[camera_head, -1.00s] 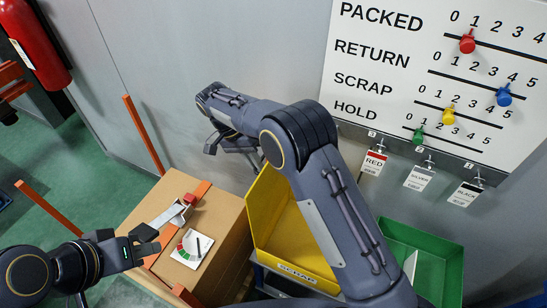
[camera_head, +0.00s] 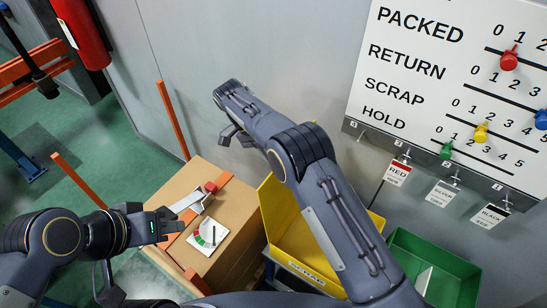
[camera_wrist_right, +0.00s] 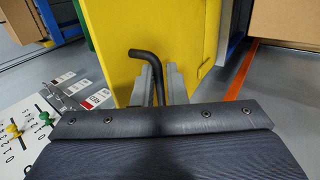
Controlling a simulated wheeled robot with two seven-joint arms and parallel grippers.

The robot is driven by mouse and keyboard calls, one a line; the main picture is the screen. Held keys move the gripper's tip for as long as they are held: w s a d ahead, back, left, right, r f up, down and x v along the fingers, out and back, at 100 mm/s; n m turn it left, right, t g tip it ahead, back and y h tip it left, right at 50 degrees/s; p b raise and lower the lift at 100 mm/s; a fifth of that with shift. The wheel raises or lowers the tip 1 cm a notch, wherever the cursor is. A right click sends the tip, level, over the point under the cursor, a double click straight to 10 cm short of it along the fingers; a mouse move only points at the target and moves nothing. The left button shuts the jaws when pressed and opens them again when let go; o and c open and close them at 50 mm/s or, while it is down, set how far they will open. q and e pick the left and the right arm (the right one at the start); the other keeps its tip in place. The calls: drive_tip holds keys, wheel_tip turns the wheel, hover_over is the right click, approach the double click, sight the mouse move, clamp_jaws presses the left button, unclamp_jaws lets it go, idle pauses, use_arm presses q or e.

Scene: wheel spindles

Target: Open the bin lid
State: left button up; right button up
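A yellow bin marked SCRAP (camera_head: 270,222) stands right of a cardboard box in the head view. My right forearm crosses in front of it, hiding its middle. Its yellow surface also fills the middle of the right wrist view (camera_wrist_right: 112,30). My right gripper (camera_head: 236,138) is near the wall, above and left of the bin's upper edge. In the wrist view, a bent black rod (camera_wrist_right: 142,54) shows between its fingers; whether they clamp it is unclear. My left gripper (camera_head: 170,224) is beside the box, fingers apart, with nothing visible between them.
The cardboard box (camera_head: 235,205) carries a tape dispenser (camera_head: 196,199) and a white dial card (camera_head: 208,237). A green bin (camera_head: 450,272) stands right of the yellow one. A count board (camera_head: 420,75) with hanging tags is on the wall. Orange posts (camera_head: 172,120) stand left.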

drive_tip(key=o, duration=0.4)
drive_tip(key=shift+w+a+f, duration=0.35)
drive_tip(key=shift+a+f, duration=0.25)
drive_tip(key=shift+a, duration=0.15)
use_arm(q)
drive_tip(key=shift+w+a+f, duration=0.15)
drive_tip(key=shift+w+a, duration=0.1)
use_arm(e)
drive_tip(key=shift+o, duration=0.2)
drive_tip(key=shift+r, duration=0.2)
drive_tip(key=shift+d+r, duration=0.1)
